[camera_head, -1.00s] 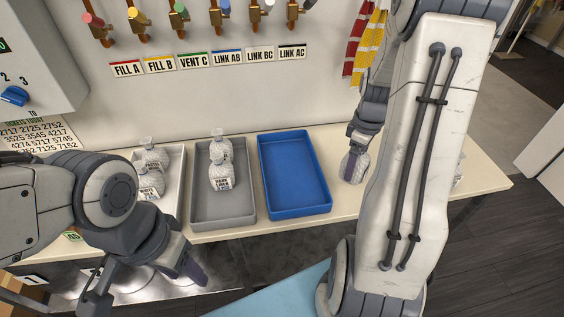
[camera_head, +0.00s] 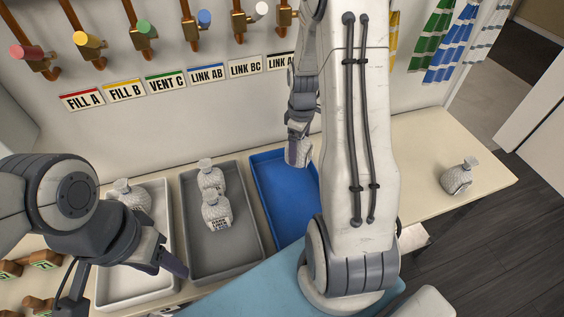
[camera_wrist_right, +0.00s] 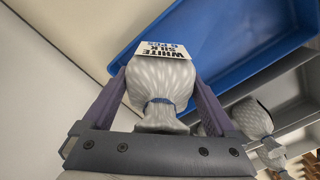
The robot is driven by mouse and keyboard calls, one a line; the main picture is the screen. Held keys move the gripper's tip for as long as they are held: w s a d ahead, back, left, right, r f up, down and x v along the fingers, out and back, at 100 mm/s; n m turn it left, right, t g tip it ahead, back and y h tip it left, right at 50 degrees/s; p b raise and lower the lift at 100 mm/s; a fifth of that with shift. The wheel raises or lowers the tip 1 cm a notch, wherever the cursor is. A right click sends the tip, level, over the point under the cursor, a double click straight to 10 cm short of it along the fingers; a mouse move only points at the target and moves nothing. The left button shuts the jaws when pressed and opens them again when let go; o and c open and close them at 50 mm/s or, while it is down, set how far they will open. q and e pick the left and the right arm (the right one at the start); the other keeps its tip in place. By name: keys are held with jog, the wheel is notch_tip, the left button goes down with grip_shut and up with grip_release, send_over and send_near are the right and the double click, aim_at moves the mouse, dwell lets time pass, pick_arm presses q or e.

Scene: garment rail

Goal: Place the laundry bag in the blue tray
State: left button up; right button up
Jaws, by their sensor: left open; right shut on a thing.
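My right gripper (camera_head: 298,152) is shut on a white laundry bag (camera_wrist_right: 160,82). The bag's label reads "WHITE SILK 6 PCS" in the right wrist view, and a blue tie rings its neck. In the head view the held bag (camera_head: 298,154) is at the blue tray's (camera_head: 278,205) far right part. The tray looks empty where it shows; my right arm hides its right side. The wrist view shows the tray (camera_wrist_right: 225,45) beyond the bag; I cannot tell the height between them. My left gripper (camera_head: 128,284) is open and empty at the lower left.
A grey tray (camera_head: 247,262) left of the blue one holds two bags (camera_head: 215,208). A white tray (camera_head: 112,290) farther left holds at least one bag (camera_head: 130,197). Another bag (camera_head: 459,177) stands at the table's right end. The wall with valves (camera_head: 205,20) rises behind.

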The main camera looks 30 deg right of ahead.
jog(key=w+a+f, duration=0.3)
jog(key=shift+w+a+p, duration=0.2)
jog(key=shift+a+p, duration=0.05)
jog(key=shift+p, duration=0.15)
notch_tip(320, 180, down, 3)
jog(key=shift+f+p, duration=0.1)
jog(key=shift+p, duration=0.25)
jog(key=shift+f, duration=0.45)
jog(key=shift+f, duration=0.1)
jog(key=o, duration=1.2)
jog(key=shift+o, duration=0.2)
